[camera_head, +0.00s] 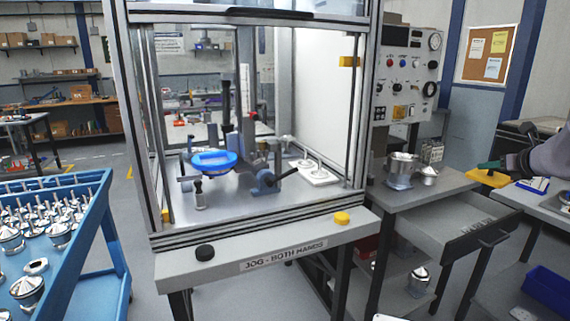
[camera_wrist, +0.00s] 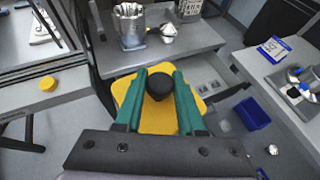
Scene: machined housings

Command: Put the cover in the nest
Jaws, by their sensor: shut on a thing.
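The cover is a flat yellow plate (camera_wrist: 158,118) with a black knob (camera_wrist: 159,86) on top. My gripper (camera_wrist: 161,80) has green fingers shut on the knob, with the plate level below them. In the head view my gripper (camera_head: 490,166) and the yellow cover (camera_head: 486,179) are at the right, in the air beyond the grey side bench. A round blue fixture (camera_head: 213,161) stands inside the framed machine at the left, well away from my gripper. I cannot tell for sure whether it is the nest.
The machine's metal frame posts (camera_head: 357,110) bound its opening. The side bench (camera_head: 425,183) carries metal cups (camera_head: 402,165) and has an open drawer (camera_head: 465,222). A blue cart (camera_head: 92,235) with metal parts stands at the left. A blue bin (camera_wrist: 253,113) sits low at the right.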

